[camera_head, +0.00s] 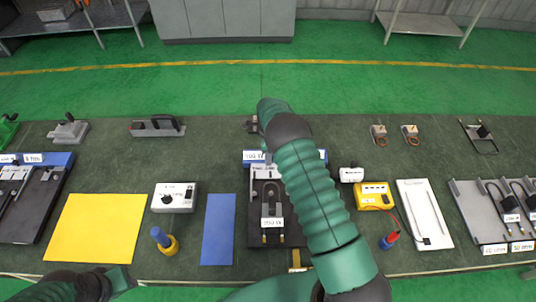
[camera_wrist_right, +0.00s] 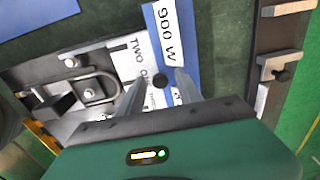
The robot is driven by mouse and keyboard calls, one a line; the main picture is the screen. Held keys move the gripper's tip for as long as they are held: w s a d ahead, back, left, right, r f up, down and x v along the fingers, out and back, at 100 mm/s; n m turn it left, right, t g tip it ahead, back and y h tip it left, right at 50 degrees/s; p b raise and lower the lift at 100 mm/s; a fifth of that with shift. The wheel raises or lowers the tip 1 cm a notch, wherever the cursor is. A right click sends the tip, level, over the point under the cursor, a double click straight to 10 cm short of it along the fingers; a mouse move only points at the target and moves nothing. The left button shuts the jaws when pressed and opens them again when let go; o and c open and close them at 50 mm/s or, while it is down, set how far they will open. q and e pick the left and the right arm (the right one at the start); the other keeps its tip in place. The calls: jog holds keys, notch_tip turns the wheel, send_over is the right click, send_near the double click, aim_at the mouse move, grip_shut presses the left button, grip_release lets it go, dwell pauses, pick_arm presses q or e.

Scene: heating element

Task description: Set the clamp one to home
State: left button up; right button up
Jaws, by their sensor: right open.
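The centre fixture, a black board (camera_head: 255,235) with a white and grey upper part, carries a looped heating element (camera_wrist_right: 100,80). In the right wrist view, a white plate (camera_wrist_right: 143,55) on it is marked TWO and ONE. A small black knob (camera_wrist_right: 160,80) sits beside the word ONE. My right gripper (camera_wrist_right: 161,76) is open, its two fingers over this plate, on either side of the knob. I cannot tell whether they touch it. In the head view my right arm covers the gripper and part of the fixture. My left gripper's fingers are not visible.
Left of the fixture are a blue mat (camera_head: 218,230), a white box with a black knob (camera_head: 175,197) and a yellow mat (camera_head: 95,228). On its right stand a yellow meter (camera_head: 374,196) and a white tray (camera_head: 424,212). Small parts line the table's far side.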

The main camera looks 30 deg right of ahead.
jog(key=shift+s+a+f, duration=0.2)
jog(key=shift+s+f, duration=0.1)
jog(key=shift+f, duration=0.15)
jog(key=shift+d+f, duration=0.2)
jog(key=shift+d, duration=0.15)
jog(key=shift+d+f, duration=0.1)
jog(key=shift+d, duration=0.15)
jog(key=c, duration=0.5)
jog(key=shift+w+d, duration=0.1)
grip_shut()
